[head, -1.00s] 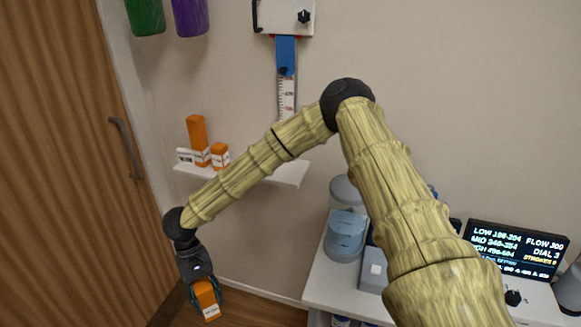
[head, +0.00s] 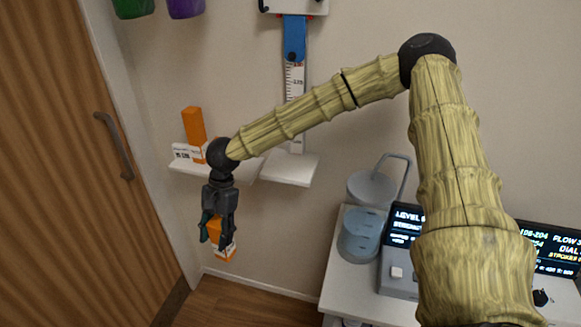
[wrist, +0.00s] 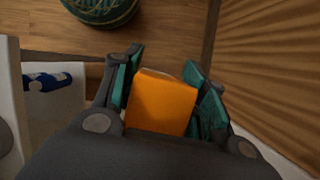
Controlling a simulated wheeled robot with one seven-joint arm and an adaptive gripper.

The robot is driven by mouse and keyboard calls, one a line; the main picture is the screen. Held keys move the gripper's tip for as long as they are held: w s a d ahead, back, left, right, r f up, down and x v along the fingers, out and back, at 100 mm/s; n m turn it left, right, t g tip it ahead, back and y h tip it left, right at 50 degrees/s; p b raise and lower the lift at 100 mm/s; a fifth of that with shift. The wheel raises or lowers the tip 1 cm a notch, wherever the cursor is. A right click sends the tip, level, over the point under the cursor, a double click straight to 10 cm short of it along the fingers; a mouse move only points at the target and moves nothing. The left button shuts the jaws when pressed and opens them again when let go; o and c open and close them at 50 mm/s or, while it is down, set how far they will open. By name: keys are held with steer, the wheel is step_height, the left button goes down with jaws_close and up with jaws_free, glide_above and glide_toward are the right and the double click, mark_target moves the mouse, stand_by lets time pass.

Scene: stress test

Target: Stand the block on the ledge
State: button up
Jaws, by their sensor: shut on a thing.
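An orange block with a white label (head: 223,249) is in my gripper (head: 218,245), its lower end hanging below the fingers. In the wrist view, the orange block (wrist: 161,104) sits between the two teal finger pads of my gripper (wrist: 162,72). The white ledge (head: 290,169) is on the wall, with part of it behind my arm. The held block is apart from the ledge and lower than it in the head view. A taller orange block (head: 194,125) stands upright on the ledge's left part, beside a small white label card (head: 182,152).
A blue slider (head: 294,38) on a printed scale hangs above the ledge. A wooden door (head: 50,160) with a handle (head: 115,145) is at left. A white table (head: 340,285) with blue-grey containers (head: 362,235) and lit screens (head: 405,222) is at right. Floor shows below my gripper.

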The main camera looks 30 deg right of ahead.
steer(key=s+d+r+m+t+h+b, duration=0.1)
steer(key=s+d+r+m+t+h, duration=0.2)
steer(key=d+r+m, duration=1.05)
steer(key=d+r+m+t+h, duration=0.3)
steer(key=r+m, duration=0.5)
steer(key=m, duration=1.3)
steer(key=w+d+f+p, duration=0.2)
steer(key=w+d+p, duration=0.1)
steer(key=w+d, duration=0.2)
steer(key=w+d+f+g+h+p, duration=0.1)
steer(key=w+d+f+p, duration=0.2)
steer(key=w+d, duration=0.3)
steer(key=shift+w+d+p, duration=0.2)
steer(key=shift+d+p, duration=0.45)
